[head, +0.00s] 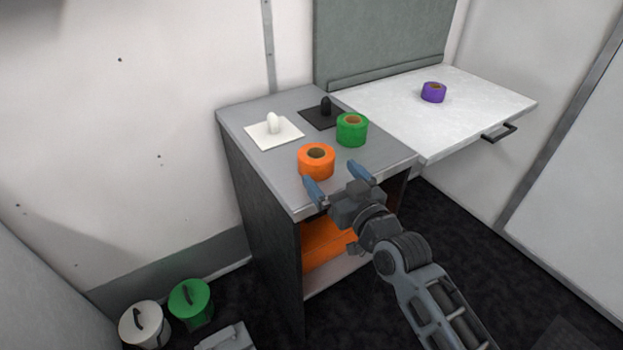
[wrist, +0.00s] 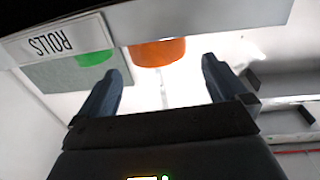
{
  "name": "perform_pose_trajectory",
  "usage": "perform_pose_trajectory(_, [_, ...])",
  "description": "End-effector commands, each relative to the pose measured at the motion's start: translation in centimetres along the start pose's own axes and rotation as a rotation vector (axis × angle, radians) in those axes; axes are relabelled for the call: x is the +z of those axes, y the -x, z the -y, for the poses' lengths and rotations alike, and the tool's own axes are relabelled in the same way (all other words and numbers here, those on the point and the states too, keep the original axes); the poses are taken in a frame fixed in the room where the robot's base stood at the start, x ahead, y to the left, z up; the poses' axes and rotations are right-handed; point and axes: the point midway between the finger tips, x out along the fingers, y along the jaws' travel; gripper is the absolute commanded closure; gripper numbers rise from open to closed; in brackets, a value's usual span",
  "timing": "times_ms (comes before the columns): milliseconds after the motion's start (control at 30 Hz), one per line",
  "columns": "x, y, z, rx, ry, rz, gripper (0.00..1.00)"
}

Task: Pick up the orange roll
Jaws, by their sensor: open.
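The orange roll (head: 316,162) stands near the front edge of the grey cabinet top, with its hole facing up. In the wrist view the orange roll (wrist: 158,52) shows ahead, between the fingers and partly cut off by a pale edge. My gripper (head: 339,180) is open and empty, just in front of the orange roll in the head view, its blue fingertips apart. The gripper also shows in the wrist view (wrist: 160,78). I see no contact with the roll.
A green roll (head: 352,130) stands close behind and right of the orange one. A white plate with a peg (head: 274,131) and a dark one (head: 322,113) lie behind. A purple roll (head: 433,92) stands on the white shelf (head: 480,110). The wrist view shows a "ROLLS" label (wrist: 55,42).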

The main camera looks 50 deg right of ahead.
Motion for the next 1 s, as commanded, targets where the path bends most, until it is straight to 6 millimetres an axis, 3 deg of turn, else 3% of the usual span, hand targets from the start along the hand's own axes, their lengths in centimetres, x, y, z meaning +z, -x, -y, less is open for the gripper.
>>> perform_pose_trajectory(433, [-0.2, -4.1, -0.3, 0.002, -0.002, -0.005, 0.0])
perform_pose_trajectory(700, [-0.1, -7.6, -0.6, 0.003, -0.002, -0.005, 0.0])
perform_pose_trajectory(1000, [0.0, -8.2, -0.6, 0.003, -0.002, -0.003, 0.0])
